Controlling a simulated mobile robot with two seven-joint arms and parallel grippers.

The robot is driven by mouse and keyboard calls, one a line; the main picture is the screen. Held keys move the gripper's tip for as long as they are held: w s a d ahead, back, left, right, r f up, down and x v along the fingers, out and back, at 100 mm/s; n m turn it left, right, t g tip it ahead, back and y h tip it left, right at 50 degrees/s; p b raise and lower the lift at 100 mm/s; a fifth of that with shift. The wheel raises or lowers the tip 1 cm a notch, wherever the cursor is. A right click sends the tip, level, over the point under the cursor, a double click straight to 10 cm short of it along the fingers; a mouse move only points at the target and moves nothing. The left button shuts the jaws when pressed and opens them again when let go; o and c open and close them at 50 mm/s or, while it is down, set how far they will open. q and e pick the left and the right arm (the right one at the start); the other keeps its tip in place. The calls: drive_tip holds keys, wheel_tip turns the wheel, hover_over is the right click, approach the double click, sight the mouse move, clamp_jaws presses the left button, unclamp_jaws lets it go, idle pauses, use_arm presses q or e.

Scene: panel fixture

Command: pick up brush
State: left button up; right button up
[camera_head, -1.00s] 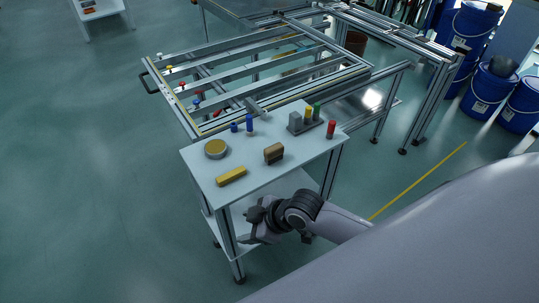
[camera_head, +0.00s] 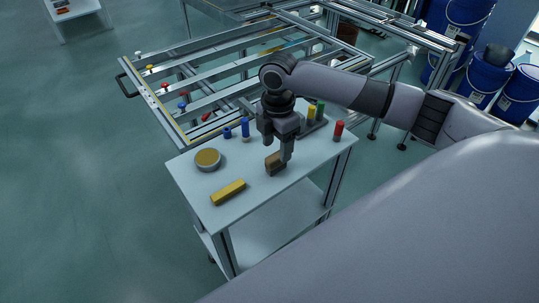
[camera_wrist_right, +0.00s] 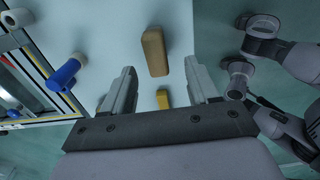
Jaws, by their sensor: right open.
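The brush (camera_head: 272,163), a small tan and dark brown block, stands on the white table top (camera_head: 305,163). My right gripper (camera_head: 278,150) points down over it, and one finger hides part of it in the head view. In the right wrist view the brush (camera_wrist_right: 154,52) lies ahead of the fingers, roughly between their lines. The right gripper (camera_wrist_right: 161,70) is open, with its two fingers apart and nothing held. I cannot tell the exact height of the fingertips over the brush.
A yellow bar (camera_head: 228,192) and a round tin (camera_head: 207,159) lie left of the brush. A blue cylinder (camera_head: 245,129) stands behind. A red cylinder (camera_head: 338,131) and a holder with green and yellow cylinders (camera_head: 312,113) are to the right. A metal frame (camera_head: 172,120) adjoins the table's far side.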

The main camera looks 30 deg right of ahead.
sight(277, 156)
drive_tip(key=f, duration=0.3)
drive_tip(key=f+b, duration=0.1)
drive_tip(key=f, duration=0.2)
drive_tip(key=shift+w+d+f, duration=0.15)
drive_tip(key=shift+w+f, duration=0.05)
drive_tip(key=shift+f, duration=0.2)
use_arm(q)
drive_tip(key=shift+s+d+f, duration=0.15)
drive_tip(key=shift+s+f, duration=0.2)
drive_tip(key=shift+f, duration=0.15)
use_arm(e)
drive_tip(key=c, duration=1.1)
